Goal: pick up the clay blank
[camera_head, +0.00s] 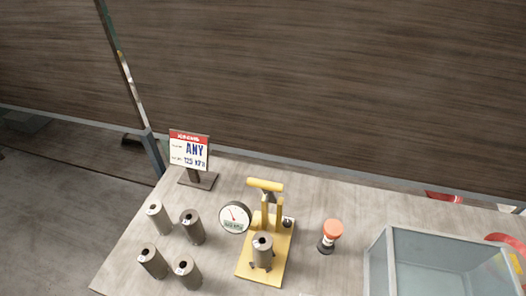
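Several grey-brown cylinders, which look like the clay blanks, stand on the table's left part. One is at the back left (158,220), one at the back right (193,229), one at the front left (153,263) and one at the front right (188,275). Each has a dark spot on its top and a small pale label. Another similar cylinder (262,253) stands upright on a yellow press-like stand (246,268) with a round dial gauge (235,217). I cannot tell which cylinder the task means. Neither of my grippers is in view.
A sign reading "ANY" (189,151) stands behind the cylinders. An orange-topped knob or button (332,230) is right of the stand. A clear-walled open box (379,262) fills the table's right front. Bare tabletop (130,270) lies at the left edge.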

